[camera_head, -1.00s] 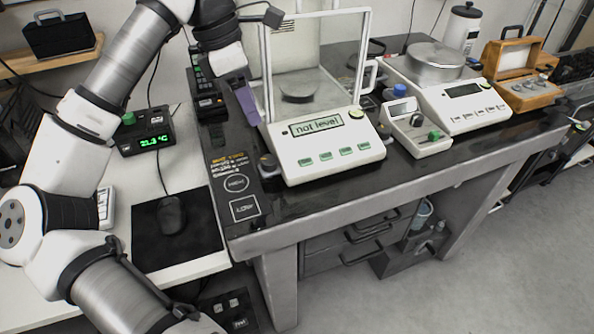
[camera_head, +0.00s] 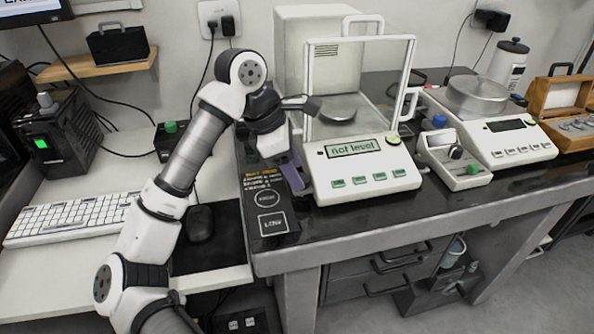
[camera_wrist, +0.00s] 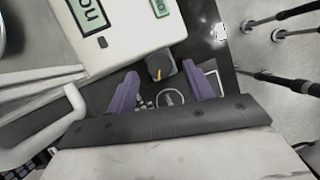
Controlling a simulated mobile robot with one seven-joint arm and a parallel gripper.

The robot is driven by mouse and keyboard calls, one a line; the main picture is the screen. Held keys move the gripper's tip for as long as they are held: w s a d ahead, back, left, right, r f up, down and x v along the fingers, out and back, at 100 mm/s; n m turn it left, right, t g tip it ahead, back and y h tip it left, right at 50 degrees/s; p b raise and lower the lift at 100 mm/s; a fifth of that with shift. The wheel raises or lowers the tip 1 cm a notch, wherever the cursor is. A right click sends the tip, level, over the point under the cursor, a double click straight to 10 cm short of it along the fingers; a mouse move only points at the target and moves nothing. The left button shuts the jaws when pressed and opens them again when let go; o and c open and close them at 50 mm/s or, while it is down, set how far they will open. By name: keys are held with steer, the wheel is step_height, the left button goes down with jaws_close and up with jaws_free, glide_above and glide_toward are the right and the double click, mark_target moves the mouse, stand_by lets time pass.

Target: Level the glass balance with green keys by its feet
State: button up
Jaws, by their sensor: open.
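The glass balance (camera_head: 375,186) stands on the dark bench with a glass draft shield, a pan and a row of green keys (camera_head: 358,181). Its display (camera_head: 356,148) reads "not level". A round green spot (camera_head: 394,140) sits at the body's upper right. My gripper (camera_head: 293,176) is low at the balance's front left corner. In the wrist view my gripper (camera_wrist: 159,78) is open, its purple fingers on either side of a dark round foot knob (camera_wrist: 160,64) with a yellow mark, near their tips. I cannot tell whether they touch it. The head view hides this foot.
A black plate marked "LOW" (camera_head: 272,223) lies at the bench's left end. A small white box with knobs (camera_head: 455,160) and a second balance (camera_head: 500,142) stand to the right. A keyboard (camera_head: 70,218) and mouse (camera_head: 200,224) are on the lower left desk.

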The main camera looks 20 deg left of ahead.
steer(key=shift+x, duration=0.85)
steer(key=shift+c, duration=0.4)
steer(key=c, duration=0.9)
steer(key=shift+f+n+b, duration=0.15)
steer(key=shift+n+b, duration=0.15)
steer(key=shift+b, duration=0.35)
steer(key=shift+n, duration=0.3)
steer(key=shift+s+t+b, duration=0.1)
steer(key=shift+t+b, duration=0.2)
steer(key=shift+r, duration=0.25)
steer(key=o, duration=1)
